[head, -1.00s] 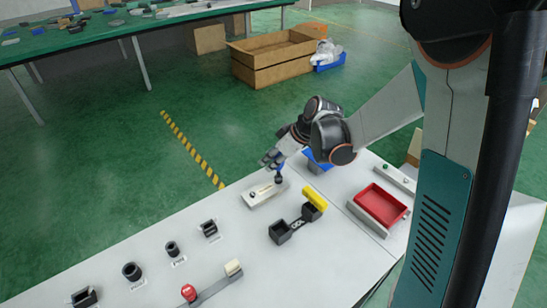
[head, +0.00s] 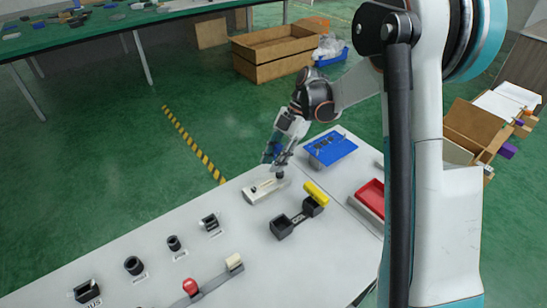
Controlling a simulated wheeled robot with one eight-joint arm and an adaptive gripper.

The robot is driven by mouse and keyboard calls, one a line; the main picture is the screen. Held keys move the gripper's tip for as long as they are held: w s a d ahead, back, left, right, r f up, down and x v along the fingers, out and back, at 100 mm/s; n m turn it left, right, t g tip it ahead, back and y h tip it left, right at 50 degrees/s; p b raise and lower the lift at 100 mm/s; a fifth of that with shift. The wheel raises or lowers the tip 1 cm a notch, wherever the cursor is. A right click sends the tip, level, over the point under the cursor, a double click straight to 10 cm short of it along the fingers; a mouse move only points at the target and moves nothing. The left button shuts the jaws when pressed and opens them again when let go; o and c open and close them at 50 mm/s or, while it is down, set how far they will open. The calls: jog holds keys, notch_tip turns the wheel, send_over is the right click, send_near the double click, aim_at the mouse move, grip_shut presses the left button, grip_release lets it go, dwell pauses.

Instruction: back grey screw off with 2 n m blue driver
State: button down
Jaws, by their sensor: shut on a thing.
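My gripper (head: 275,158) is shut on the blue driver (head: 270,151), whose blue part shows between the fingers. They are above the right end of a pale fixture block (head: 262,191) on the white table. A dark piece (head: 280,175) shows just under the gripper at that end of the block; I cannot tell whether it is the driver's tip or part of the fixture. A small dark spot (head: 254,189) shows on the block's left part. The grey screw cannot be made out, and tip contact is too small to tell.
A blue rack (head: 331,147) with small dark items stands right of my gripper. A black fixture with a yellow block (head: 316,194) and a red tray (head: 371,197) lie nearer. Several black holders (head: 134,265) and a red knob (head: 190,286) are at the front left.

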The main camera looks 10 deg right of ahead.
aim_at(280, 145)
jog(key=shift+r, duration=0.15)
jog(key=shift+r+p, duration=0.55)
jog(key=shift+r, duration=0.15)
jog(key=m+t, duration=0.2)
jog(key=m, duration=0.1)
jog(key=m+t, duration=0.1)
jog(key=m, duration=0.1)
jog(key=shift+w+y, duration=0.35)
jog(key=shift+y, duration=0.05)
jog(key=m+t, duration=0.1)
jog(key=m, duration=0.2)
jog(key=w+m+t, duration=0.1)
jog(key=m+t, duration=0.1)
jog(key=m, duration=0.1)
jog(key=shift+h, duration=0.4)
jog(key=m+t, duration=0.1)
jog(key=m, duration=0.1)
jog(key=m+t+h, duration=0.1)
jog(key=m, duration=0.1)
jog(key=w+m+h, duration=0.1)
jog(key=m, duration=0.1)
jog(key=shift+d+t, duration=0.35)
jog(key=shift+t, duration=0.05)
jog(key=m+h, duration=0.1)
jog(key=m, duration=0.2)
jog(key=d+m+t+h, duration=0.1)
jog(key=m+h, duration=0.1)
jog(key=shift+w+d+m+h, duration=0.1)
jog(key=shift+w+m+h, duration=0.1)
jog(key=shift+m+h, duration=0.15)
